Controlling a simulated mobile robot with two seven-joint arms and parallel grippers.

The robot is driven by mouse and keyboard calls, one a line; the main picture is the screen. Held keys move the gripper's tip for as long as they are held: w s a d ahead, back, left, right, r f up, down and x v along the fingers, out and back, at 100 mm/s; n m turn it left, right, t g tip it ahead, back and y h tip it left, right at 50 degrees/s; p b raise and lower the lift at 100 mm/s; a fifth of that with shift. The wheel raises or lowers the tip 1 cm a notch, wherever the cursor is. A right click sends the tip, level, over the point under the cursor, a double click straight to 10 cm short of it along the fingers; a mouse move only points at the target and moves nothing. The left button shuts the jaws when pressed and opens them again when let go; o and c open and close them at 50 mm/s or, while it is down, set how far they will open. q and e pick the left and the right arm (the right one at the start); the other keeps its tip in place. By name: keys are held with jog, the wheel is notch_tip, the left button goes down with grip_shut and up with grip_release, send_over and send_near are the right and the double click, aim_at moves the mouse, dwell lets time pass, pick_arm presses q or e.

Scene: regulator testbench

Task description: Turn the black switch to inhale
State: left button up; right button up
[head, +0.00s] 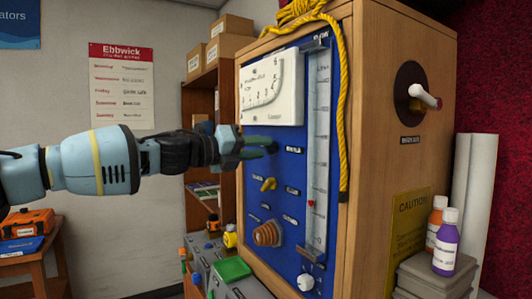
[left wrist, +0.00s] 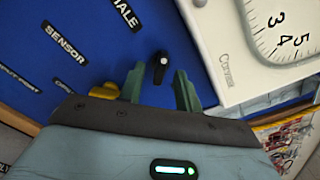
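The black switch (left wrist: 160,65) is a small knob on the blue panel (left wrist: 80,45). In the left wrist view it shows between and slightly beyond the two fingertips, with a gap on each side. A label ending in "HALE" (left wrist: 126,15) is near it; the rest of the word is cut off. My left gripper (left wrist: 159,82) is open and empty, its green fingers on either side of the switch. In the head view the left gripper (head: 262,146) reaches the panel from the left and mostly hides the switch. My right gripper is in neither view.
A white gauge (head: 272,88) sits just above the left gripper. A yellow knob (head: 268,184) is below it, and a brown round knob (head: 267,233) lower still. A flow tube (head: 317,150) and a hanging yellow rope (head: 345,110) are to the right.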

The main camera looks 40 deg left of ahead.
pick_arm(q)
jog(key=shift+x, duration=0.95)
grip_shut()
